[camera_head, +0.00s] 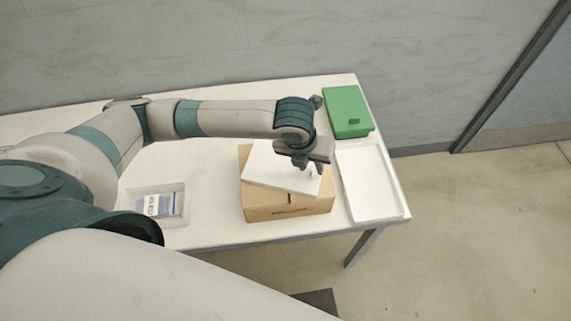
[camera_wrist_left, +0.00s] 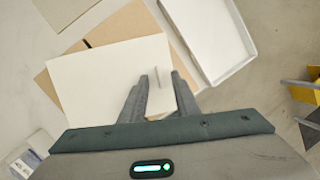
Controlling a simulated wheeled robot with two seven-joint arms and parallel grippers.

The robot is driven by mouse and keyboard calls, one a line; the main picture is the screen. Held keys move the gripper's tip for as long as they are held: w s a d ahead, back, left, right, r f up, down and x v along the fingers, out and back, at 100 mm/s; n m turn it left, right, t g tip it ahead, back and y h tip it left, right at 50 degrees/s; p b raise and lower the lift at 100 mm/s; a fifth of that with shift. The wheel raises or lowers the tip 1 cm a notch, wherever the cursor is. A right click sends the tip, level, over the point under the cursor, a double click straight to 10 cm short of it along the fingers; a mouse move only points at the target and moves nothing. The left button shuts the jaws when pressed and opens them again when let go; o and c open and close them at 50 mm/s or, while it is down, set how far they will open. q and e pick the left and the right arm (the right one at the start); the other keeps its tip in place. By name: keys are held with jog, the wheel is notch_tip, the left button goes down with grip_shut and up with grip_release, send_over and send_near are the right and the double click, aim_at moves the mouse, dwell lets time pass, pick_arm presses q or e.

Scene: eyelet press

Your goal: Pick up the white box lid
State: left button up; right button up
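The white box lid (camera_head: 270,168) is a flat white panel lying on top of a brown cardboard box (camera_head: 290,208) on the table, turned a little against it. In the left wrist view the lid (camera_wrist_left: 95,85) spreads to the left of and under the fingers. My left gripper (camera_head: 312,172) hangs over the lid's right part, pointing down. In the wrist view its two fingers (camera_wrist_left: 160,85) stand apart near the lid's right edge, with white lid surface between them. I cannot tell whether they touch it. My right gripper is not in view.
A shallow white tray (camera_head: 368,212) lies just right of the box, with a green box (camera_head: 347,112) behind it. A small tray (camera_head: 181,202) with blue-and-white packets is at the left. The table (camera_head: 215,224) ends close in front of the box.

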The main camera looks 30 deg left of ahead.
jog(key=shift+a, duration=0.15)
pick_arm(q)
grip_shut()
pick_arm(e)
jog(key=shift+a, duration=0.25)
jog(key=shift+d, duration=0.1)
